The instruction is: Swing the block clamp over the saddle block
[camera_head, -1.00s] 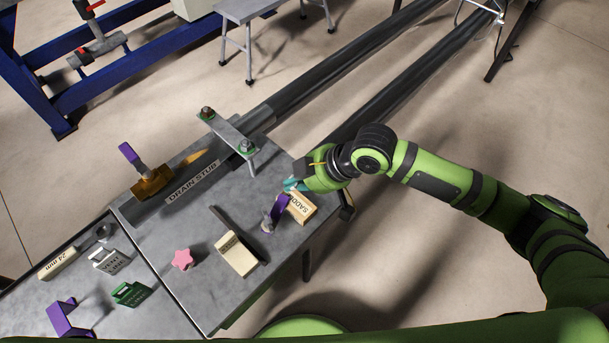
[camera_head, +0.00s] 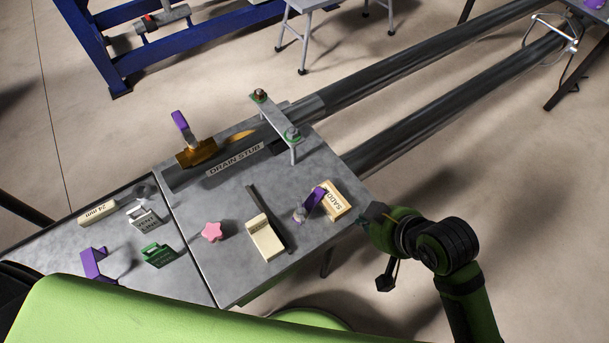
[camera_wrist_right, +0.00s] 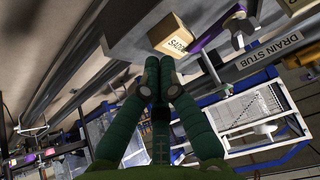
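The saddle block (camera_head: 337,203), a tan block lettered "SADD…", sits near the table's right edge in the head view. The purple block clamp (camera_head: 314,197) stands on a small post at its left, its arm angled toward the block's upper left edge. I cannot tell whether the arm overlaps the block. In the right wrist view, the block (camera_wrist_right: 170,35) and purple clamp (camera_wrist_right: 208,38) lie beyond my fingertips. My right gripper (camera_wrist_right: 158,66) is empty, its green fingers drawn together, apart from both. In the head view its fingers are mostly hidden. My left gripper is out of view.
The drain stub label (camera_head: 236,159) and bolted bracket (camera_head: 275,118) lie behind. Open floor lies right of the table.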

